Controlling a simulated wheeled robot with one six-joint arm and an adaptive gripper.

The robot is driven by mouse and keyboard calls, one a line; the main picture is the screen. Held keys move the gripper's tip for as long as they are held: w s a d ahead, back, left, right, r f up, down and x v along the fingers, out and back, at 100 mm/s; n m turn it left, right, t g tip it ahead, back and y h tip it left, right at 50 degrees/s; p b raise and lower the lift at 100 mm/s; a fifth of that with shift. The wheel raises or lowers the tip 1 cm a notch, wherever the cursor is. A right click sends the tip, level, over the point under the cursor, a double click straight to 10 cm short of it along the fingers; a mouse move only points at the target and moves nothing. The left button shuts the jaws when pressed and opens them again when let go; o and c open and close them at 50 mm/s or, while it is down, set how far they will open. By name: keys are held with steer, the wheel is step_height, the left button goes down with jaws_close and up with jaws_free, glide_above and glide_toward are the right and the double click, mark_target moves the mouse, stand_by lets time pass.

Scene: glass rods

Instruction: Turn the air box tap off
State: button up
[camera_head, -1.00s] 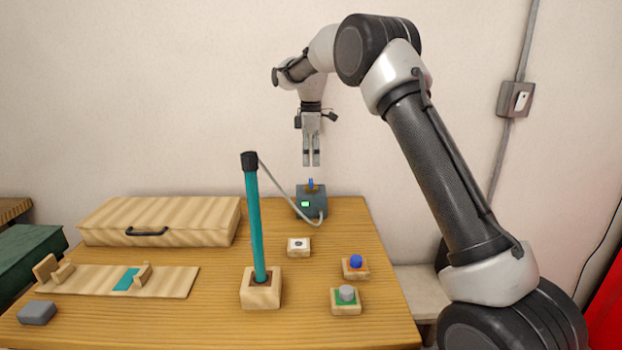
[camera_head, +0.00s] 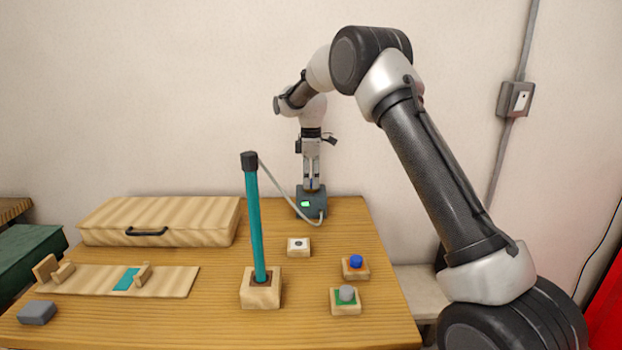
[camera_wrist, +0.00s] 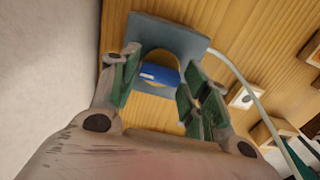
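The air box (camera_head: 318,203) is a dark grey box with a small green light, at the back of the table. Its blue tap handle (camera_head: 311,184) shows as a sliver between my fingertips in the head view. The wrist view shows the blue handle (camera_wrist: 159,74) on the box top (camera_wrist: 172,34), crosswise over a yellow part. My gripper (camera_head: 312,187) points straight down over the box. In the wrist view, my gripper (camera_wrist: 164,82) has its green-padded fingers on either side of the handle, with gaps visible, so it is open around the tap.
A pale hose (camera_head: 280,184) runs from the box to the black cap of an upright teal rod (camera_head: 255,225) in a wooden block (camera_head: 261,297). A wooden case (camera_head: 190,212) lies left.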

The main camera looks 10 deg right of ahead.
steer(key=c, duration=0.4)
steer(key=shift+c, duration=0.2)
steer(key=shift+m, duration=0.3)
steer(key=m, duration=0.3)
steer(key=shift+m, duration=0.3)
steer(key=m, duration=0.9)
steer(key=shift+m, duration=2.3)
